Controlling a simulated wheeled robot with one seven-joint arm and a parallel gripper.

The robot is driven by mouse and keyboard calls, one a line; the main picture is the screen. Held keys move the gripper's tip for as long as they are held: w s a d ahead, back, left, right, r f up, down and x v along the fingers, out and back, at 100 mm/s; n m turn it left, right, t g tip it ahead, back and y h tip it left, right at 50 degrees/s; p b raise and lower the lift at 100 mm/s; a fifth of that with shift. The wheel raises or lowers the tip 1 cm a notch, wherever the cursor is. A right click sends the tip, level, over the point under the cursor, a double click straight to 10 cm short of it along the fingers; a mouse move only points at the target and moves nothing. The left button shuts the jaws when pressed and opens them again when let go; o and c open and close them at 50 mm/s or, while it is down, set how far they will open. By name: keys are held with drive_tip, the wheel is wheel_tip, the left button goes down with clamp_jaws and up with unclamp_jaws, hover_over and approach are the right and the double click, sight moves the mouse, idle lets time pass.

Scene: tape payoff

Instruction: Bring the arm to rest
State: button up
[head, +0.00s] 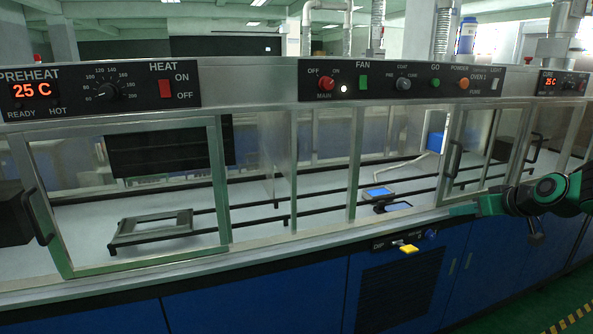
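My arm, black and green, reaches in from the right edge, in front of the bench and the right end of the enclosure. My gripper (462,210) points left at its end, near the enclosure's front lower rail. It is small and seen from the side, so I cannot tell whether its fingers are open or shut. I see nothing clearly held in it.
A long metal and glass enclosure (250,85) stands on a blue bench (250,305). Inside are rails, a dark frame (150,228) and small blue-topped pieces (380,192). A yellow tab (409,249) juts from the bench front. Green floor (545,315) shows at lower right.

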drive_tip(key=s+a+f+m+g, duration=0.1)
drive_tip(key=s+a+m+g, duration=0.1)
drive_tip(key=s, duration=1.1)
drive_tip(key=s+a+f+m+g+h, duration=0.1)
drive_tip(key=s+g, duration=0.4)
drive_tip(key=s, duration=0.8)
drive_tip(key=s+a+f+m+g, duration=0.2)
drive_tip(key=s+f+m+g, duration=0.1)
drive_tip(key=s, duration=1.1)
drive_tip(key=shift+a+f+m+g+h, duration=0.25)
drive_tip(key=shift+a+m+g+h, duration=0.2)
drive_tip(key=shift+m, duration=0.65)
drive_tip(key=shift+w+f, duration=0.25)
drive_tip(key=shift+w, duration=0.4)
